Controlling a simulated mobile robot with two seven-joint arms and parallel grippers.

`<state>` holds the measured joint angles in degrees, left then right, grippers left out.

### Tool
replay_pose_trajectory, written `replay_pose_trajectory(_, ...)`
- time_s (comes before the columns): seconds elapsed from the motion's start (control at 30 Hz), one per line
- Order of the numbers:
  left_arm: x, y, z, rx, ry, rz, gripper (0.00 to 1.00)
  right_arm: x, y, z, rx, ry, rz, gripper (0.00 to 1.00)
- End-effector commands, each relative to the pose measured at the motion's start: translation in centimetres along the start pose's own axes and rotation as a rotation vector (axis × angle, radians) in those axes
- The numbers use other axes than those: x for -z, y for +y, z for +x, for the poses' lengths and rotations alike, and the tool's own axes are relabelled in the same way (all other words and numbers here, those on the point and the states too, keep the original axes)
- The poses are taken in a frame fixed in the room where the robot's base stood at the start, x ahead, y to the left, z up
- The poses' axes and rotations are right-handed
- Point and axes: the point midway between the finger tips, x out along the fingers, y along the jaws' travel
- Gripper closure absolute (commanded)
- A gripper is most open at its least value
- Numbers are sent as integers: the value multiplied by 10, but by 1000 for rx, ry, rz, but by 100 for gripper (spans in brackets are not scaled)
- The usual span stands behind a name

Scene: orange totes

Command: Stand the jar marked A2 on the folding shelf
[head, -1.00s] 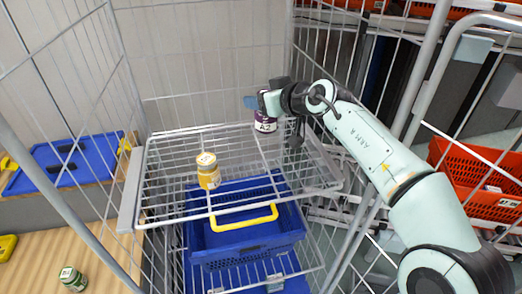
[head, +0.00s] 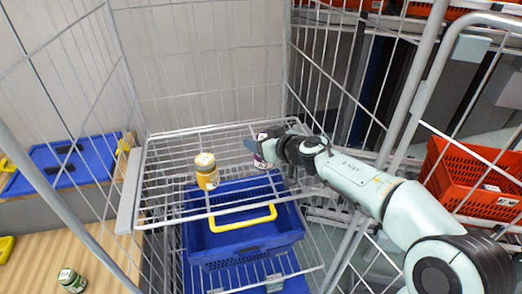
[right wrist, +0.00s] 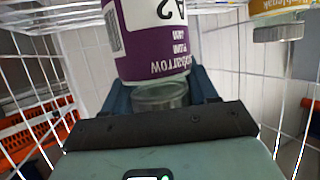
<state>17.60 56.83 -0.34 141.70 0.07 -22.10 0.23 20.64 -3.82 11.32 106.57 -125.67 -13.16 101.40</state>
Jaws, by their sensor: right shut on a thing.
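The jar marked A2 (right wrist: 150,40) has a purple and white label and a clear or metallic lid. In the right wrist view its label is upside down, and its lid end lies between the blue fingers. My right gripper (right wrist: 163,92) is shut on it. I cannot tell whether the jar touches the shelf. My left gripper is not in view.
A jar with a yellow-orange label (head: 208,172) stands on the shelf left of my gripper. A blue basket with a yellow handle (head: 243,220) is below the shelf. Wire cage walls surround the shelf. A green jar (head: 72,281) is on the wooden surface at lower left.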

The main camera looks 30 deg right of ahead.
Motion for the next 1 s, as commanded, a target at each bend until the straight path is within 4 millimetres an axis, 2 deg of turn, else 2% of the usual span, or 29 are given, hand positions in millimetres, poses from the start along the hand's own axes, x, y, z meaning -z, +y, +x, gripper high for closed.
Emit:
replay_pose_trajectory(0.33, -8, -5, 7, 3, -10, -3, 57, -31, 0, 12, 0, -4, 3, 88)
replay_pose_trajectory(0.87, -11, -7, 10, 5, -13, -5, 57, -37, 0, 15, -2, -2, 1, 88)
replay_pose_trajectory(0.9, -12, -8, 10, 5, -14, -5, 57, -38, 0, 15, -2, -4, 1, 39)
replay_pose_trajectory(0.97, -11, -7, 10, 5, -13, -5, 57, -38, 0, 15, -2, -3, 1, 19)
replay_pose_trajectory(1.0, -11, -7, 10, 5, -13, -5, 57, -38, 0, 15, -2, -3, 1, 17)
